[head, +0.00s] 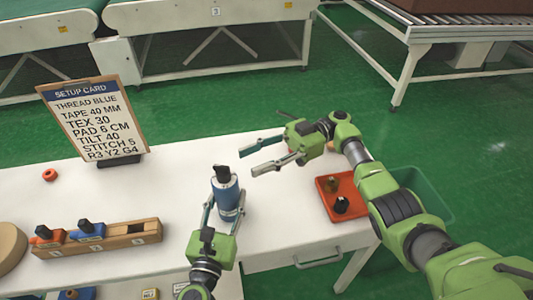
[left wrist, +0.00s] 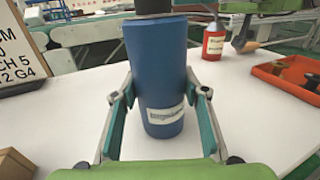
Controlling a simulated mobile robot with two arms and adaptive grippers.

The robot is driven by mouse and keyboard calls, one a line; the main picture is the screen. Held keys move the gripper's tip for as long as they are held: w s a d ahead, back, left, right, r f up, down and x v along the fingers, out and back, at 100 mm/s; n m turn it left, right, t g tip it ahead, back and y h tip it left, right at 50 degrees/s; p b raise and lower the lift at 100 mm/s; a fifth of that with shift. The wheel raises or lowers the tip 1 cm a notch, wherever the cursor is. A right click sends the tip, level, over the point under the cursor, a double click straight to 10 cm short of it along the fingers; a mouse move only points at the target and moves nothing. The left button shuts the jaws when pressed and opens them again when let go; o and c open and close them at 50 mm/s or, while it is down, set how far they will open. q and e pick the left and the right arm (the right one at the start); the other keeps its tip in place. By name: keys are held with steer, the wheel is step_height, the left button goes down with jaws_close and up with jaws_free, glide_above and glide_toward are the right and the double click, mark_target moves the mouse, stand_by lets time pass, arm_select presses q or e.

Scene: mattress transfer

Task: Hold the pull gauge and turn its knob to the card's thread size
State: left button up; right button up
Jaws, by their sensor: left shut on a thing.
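The pull gauge, a blue cylinder (head: 227,198) with a black knob (head: 222,174) on top, stands upright on the white table. My left gripper (head: 224,212) is shut on it, one finger on each side. The left wrist view shows the blue body (left wrist: 160,70) between the fingers, with a white label whose print is too small to read. My right gripper (head: 249,158) is open and empty, its fingers pointing left, behind and right of the knob. The setup card (head: 98,117) reads "TEX 30" and "THREAD BLUE", among other lines.
An orange tray (head: 329,205) with dark-topped pieces is at the right, beside a green bin (head: 432,197). A wooden rack (head: 120,237) with blocks is at front left. A red bottle (left wrist: 213,42) stands beyond the gauge. An orange ring (head: 50,174) lies left.

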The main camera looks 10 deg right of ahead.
arm_select(q)
steer(key=shift+r, duration=0.15)
arm_select(e)
steer(key=shift+v, duration=1.75)
arm_select(q)
steer(key=o, duration=1.7)
steer(key=shift+o, duration=0.2)
